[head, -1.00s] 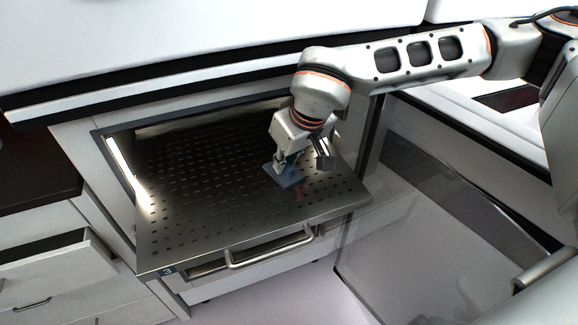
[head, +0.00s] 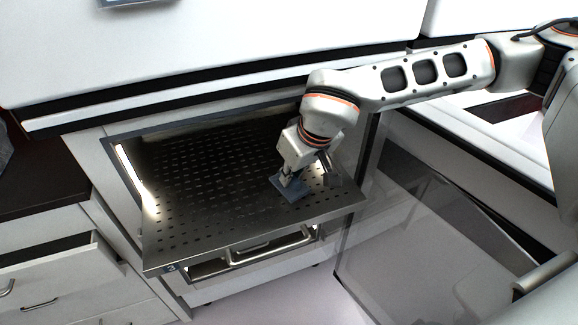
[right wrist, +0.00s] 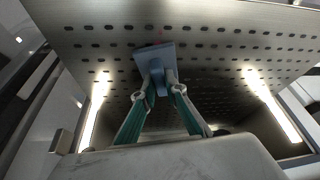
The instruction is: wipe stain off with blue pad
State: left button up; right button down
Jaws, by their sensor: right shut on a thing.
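The blue pad (head: 287,191) lies flat or nearly flat on the perforated metal shelf (head: 190,175), towards its front right. My right gripper (head: 291,178) is shut on the pad's upper part, above the shelf. In the right wrist view both fingers (right wrist: 160,88) close in on the blue pad (right wrist: 152,60). A faint reddish stain (right wrist: 157,43) shows at the pad's far edge in that view. In the head view the stain is not visible; the pad or gripper seems to cover it. My left gripper is not in view.
The shelf sticks out of a lit cabinet opening, with a metal handle (head: 270,246) below it. An open clear door (head: 415,235) stands to the right. Open white drawers (head: 60,275) and a dark counter (head: 40,190) are at the left.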

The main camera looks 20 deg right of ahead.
aim_at(295, 194)
jog(key=shift+s, duration=1.1)
jog(key=shift+s+d+f+p, duration=0.15)
jog(key=shift+s+p, duration=0.3)
jog(key=shift+s, duration=0.95)
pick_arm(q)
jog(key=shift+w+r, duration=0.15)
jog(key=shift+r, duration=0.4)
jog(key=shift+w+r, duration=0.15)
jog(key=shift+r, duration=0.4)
pick_arm(e)
jog(key=shift+s, duration=1.7)
jog(key=shift+w+r, duration=0.15)
jog(key=shift+w, duration=0.85)
jog(key=shift+w+r, duration=0.15)
jog(key=shift+w, duration=0.85)
jog(key=shift+w+a+f, duration=0.1)
jog(key=shift+w+f, duration=0.1)
jog(key=shift+w, duration=1.7)
jog(key=shift+w+a+f, duration=0.1)
jog(key=shift+w+f, duration=0.05)
jog(key=shift+w, duration=1.75)
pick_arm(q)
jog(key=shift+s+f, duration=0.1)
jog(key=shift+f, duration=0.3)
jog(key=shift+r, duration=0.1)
